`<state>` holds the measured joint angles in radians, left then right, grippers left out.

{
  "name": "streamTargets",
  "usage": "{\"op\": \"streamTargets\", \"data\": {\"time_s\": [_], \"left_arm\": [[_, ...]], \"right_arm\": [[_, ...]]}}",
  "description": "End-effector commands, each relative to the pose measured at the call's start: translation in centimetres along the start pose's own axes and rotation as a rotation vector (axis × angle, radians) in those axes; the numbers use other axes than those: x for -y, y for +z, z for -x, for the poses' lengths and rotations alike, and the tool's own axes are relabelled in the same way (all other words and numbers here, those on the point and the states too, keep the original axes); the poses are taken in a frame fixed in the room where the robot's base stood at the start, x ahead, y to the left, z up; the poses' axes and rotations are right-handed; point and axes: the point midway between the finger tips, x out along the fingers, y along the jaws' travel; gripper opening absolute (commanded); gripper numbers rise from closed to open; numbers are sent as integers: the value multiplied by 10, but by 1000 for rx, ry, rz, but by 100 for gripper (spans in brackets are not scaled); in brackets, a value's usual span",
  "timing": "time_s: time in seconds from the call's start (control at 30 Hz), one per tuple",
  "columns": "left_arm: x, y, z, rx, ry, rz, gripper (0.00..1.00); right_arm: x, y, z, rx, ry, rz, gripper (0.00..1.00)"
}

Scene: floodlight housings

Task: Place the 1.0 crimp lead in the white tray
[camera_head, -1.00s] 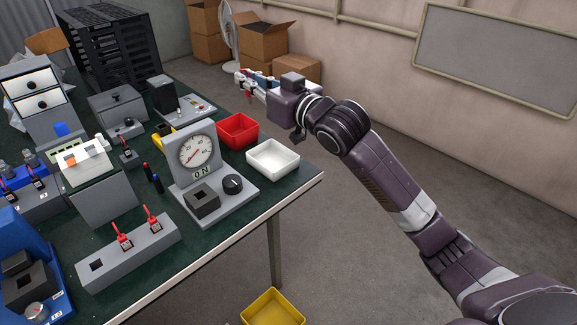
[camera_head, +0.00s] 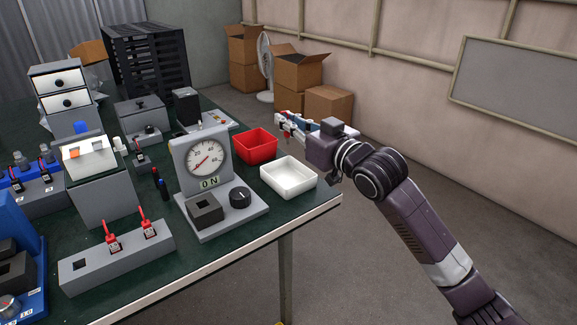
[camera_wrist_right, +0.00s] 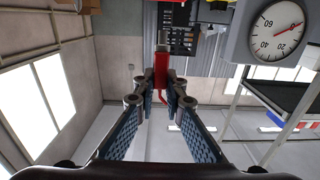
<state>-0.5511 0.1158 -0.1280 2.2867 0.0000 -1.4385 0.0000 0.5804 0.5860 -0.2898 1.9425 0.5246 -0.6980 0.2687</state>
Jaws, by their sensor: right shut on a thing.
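My right gripper (camera_head: 283,120) is shut on a red lead, held above the far side of the white tray. In the right wrist view the red lead (camera_wrist_right: 160,70) sits between the right gripper's fingertips (camera_wrist_right: 160,92), with a grey end pointing away. Any marking on it is too small to read. The white tray (camera_head: 288,172) stands at the table's right corner, and it looks empty. My left gripper is out of view.
A red bin (camera_head: 256,143) stands just beyond the tray. A gauge stand (camera_head: 207,172) with a dial is left of it. A grey block (camera_head: 118,260) holds two red-handled leads (camera_head: 112,238) nearer the front. Floor right of the table is clear.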

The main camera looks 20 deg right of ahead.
Motion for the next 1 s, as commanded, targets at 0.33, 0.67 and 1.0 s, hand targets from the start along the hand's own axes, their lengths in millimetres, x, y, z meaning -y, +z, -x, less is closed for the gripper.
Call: {"op": "streamTargets", "data": {"time_s": [0.33, 0.67, 1.0], "left_arm": [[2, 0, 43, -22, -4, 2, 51], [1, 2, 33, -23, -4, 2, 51], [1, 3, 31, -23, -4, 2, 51]], "right_arm": [[0, 60, 0, 2, 0, -1, 0], [0, 92, 0, 4, 0, -1, 0], [0, 105, 0, 0, 0, 1, 0]]}}
